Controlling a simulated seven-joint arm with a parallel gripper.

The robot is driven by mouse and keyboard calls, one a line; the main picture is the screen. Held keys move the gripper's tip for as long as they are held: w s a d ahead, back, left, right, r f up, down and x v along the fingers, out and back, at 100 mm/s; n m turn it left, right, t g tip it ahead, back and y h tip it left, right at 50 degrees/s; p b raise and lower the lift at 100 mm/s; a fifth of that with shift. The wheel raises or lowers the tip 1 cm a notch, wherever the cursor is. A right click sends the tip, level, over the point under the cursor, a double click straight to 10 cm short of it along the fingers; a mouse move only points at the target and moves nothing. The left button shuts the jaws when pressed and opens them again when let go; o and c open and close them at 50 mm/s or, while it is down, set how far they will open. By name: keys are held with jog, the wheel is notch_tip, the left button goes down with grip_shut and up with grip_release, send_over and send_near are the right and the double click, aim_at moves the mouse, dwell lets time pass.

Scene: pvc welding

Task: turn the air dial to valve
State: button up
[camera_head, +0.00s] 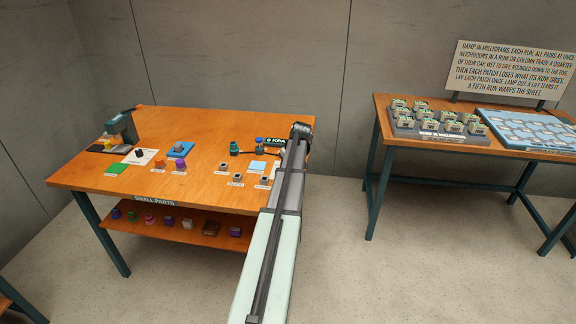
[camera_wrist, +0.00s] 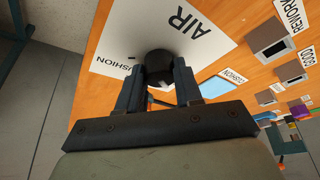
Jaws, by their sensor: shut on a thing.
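In the wrist view, the air dial (camera_wrist: 160,62) is a round black knob on a white plate (camera_wrist: 217,52) marked AIR. My gripper (camera_wrist: 158,78) is shut on the dial, with one dark finger on each side. A second word on the plate, partly covered by the left finger, appears to end in "USHION". I see no word "valve", and the dial's pointer is hidden. In the head view, my arm reaches the right part of the wooden table and covers the dial and my gripper.
The table (camera_head: 75,178) holds a light blue square (camera_head: 257,165), several small labelled dark blocks, a KPA sign (camera_head: 277,142) and a machine (camera_head: 122,130) at far left. Another black knob (camera_head: 139,153) sits on a white plate. A second table (camera_head: 384,112) stands right, with open floor between.

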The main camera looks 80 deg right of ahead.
jog(key=c, duration=0.4)
jog(key=shift+m, duration=0.4)
jog(key=m+g, duration=0.1)
jog(key=m, duration=0.1)
jog(key=m+h, duration=0.1)
jog(key=m, duration=0.1)
jog(key=shift+w+a+m+g, duration=0.15)
jog(key=shift+m+g, duration=0.15)
jog(key=shift+g, duration=0.1)
jog(key=m+g, duration=0.1)
jog(key=m, duration=0.2)
jog(key=m+g, duration=0.1)
jog(key=m, duration=0.2)
jog(key=shift+w, duration=0.15)
jog(key=shift+m+g, duration=0.3)
jog(key=o, duration=1)
jog(key=shift+o, duration=0.2)
